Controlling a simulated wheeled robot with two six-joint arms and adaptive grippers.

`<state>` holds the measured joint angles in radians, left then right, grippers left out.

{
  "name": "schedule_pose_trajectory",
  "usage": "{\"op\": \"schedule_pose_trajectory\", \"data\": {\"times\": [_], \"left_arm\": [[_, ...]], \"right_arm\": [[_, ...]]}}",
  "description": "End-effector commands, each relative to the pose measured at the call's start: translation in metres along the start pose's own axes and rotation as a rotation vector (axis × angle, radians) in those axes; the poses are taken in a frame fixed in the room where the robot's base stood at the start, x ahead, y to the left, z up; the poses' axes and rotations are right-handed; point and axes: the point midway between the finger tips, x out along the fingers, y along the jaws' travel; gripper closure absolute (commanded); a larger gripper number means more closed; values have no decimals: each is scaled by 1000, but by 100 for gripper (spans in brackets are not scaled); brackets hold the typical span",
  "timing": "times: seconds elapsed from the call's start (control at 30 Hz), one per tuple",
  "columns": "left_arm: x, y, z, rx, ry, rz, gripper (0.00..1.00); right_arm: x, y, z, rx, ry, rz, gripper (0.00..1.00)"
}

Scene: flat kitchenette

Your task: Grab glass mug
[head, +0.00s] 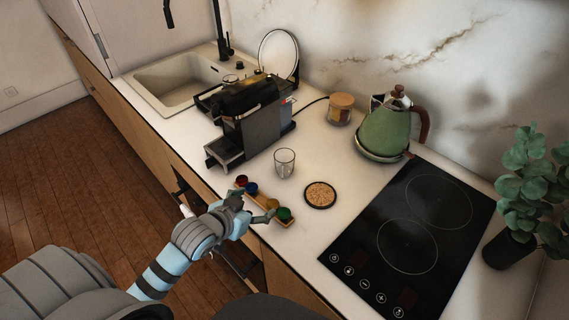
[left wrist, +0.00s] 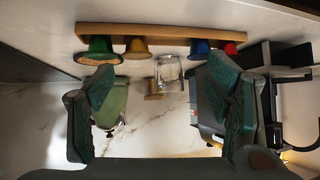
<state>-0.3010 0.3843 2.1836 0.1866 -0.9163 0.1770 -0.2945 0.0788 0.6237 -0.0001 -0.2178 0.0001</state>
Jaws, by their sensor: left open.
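The clear glass mug (head: 284,162) stands upright on the white counter, right of the coffee machine. It also shows between my fingers in the left wrist view (left wrist: 169,70), which looks upside down. My left gripper (head: 252,206) is open and empty at the counter's front edge, over the wooden capsule holder (left wrist: 190,32). The mug is apart from the fingers, farther back beyond the holder. I cannot make out a handle on the mug. My right gripper is not in view.
The holder carries several coloured capsules between gripper and mug. The black coffee machine (head: 254,120) stands left of the mug. A round coaster (head: 320,195) lies to its right. A green kettle (head: 385,132), lidded jar (head: 341,108) and black cooktop (head: 405,240) are farther right.

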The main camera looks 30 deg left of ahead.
Motion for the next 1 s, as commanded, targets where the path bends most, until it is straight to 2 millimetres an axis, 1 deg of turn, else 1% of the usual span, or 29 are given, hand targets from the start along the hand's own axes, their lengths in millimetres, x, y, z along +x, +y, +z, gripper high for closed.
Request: {"op": "schedule_pose_trajectory", "data": {"times": [0.03,0.1,0.2,0.23,0.37,0.4,0.53,0.6,0.77,0.9,1.0], "left_arm": [[7,-8,-20,-4,67,5,28],[13,-15,-46,-15,154,16,28],[20,-21,-68,-30,227,27,28],[23,-22,-72,-32,237,28,28],[48,-20,-78,-37,242,30,28],[59,-20,-81,-38,241,30,28],[88,-19,-87,-36,240,31,28],[98,-20,-90,-34,239,30,28],[115,-19,-94,-35,238,30,28],[142,-17,-101,-35,238,31,28],[155,-16,-104,-32,238,31,28]], "right_arm": [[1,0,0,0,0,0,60],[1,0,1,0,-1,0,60],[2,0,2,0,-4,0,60],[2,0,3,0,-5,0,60],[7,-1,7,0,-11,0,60],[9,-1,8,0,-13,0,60],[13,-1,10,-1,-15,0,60],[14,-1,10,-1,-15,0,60],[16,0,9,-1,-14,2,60],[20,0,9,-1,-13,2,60],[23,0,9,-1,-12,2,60]]}}
